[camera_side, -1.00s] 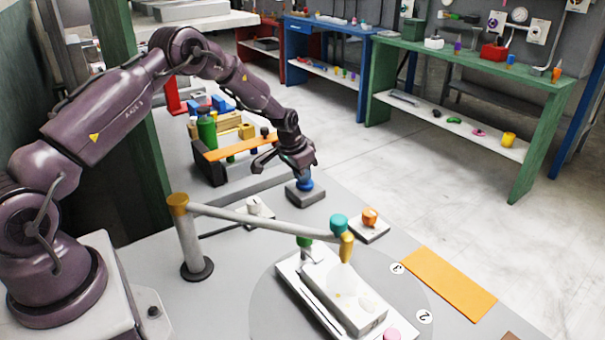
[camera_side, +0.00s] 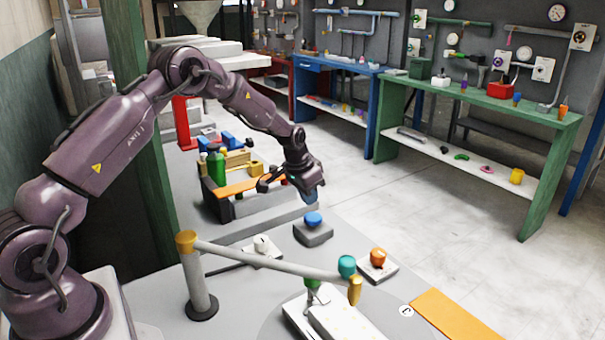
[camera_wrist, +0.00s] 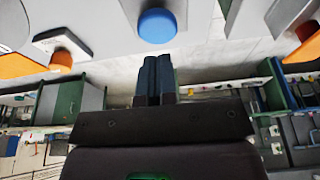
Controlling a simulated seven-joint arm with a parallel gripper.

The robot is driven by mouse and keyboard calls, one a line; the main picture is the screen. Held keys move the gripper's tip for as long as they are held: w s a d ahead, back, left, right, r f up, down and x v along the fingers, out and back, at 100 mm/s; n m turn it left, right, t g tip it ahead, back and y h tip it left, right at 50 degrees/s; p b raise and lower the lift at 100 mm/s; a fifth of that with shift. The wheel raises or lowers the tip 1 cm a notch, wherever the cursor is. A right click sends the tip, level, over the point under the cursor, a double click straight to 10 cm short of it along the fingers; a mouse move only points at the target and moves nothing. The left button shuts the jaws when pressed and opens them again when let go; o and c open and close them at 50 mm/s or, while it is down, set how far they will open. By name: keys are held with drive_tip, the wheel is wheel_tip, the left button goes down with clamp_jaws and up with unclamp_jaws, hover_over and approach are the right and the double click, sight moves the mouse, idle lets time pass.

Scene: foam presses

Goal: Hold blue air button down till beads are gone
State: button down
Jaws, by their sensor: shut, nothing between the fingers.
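The blue air button (camera_side: 313,219) is a round blue cap on a grey block near the bench's back edge. It also shows at the top of the wrist view (camera_wrist: 157,25). My gripper (camera_side: 311,196) is above the button with a small gap, not touching it. In the wrist view my gripper's dark fingers (camera_wrist: 156,62) are together and empty. The white press plate (camera_side: 345,320) lies at the bottom of the side view, partly cut off. Small pale specks show on it; I cannot tell clearly whether they are beads.
An orange button (camera_side: 378,256) and a white knob (camera_side: 262,243) flank the blue button. An orange mat (camera_side: 452,315) lies at right. A tool crate (camera_side: 215,195) stands behind left.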

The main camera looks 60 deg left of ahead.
drive_tip(key=v, duration=0.8)
drive_tip(key=shift+r, duration=0.25)
drive_tip(key=shift+s, duration=0.1)
drive_tip(key=s+d+r, duration=0.5)
drive_tip(key=s, duration=0.5)
drive_tip(key=s+d+r+t, duration=0.1)
drive_tip(key=s+d+r, duration=0.5)
drive_tip(key=s, duration=0.4)
drive_tip(key=s+d+r+t, duration=0.1)
drive_tip(key=s+d+r, duration=0.4)
drive_tip(key=s, duration=0.5)
drive_tip(key=shift+d+r, duration=0.3)
drive_tip(key=c, duration=1.8)
unclamp_jaws()
drive_tip(key=shift+s, duration=0.15)
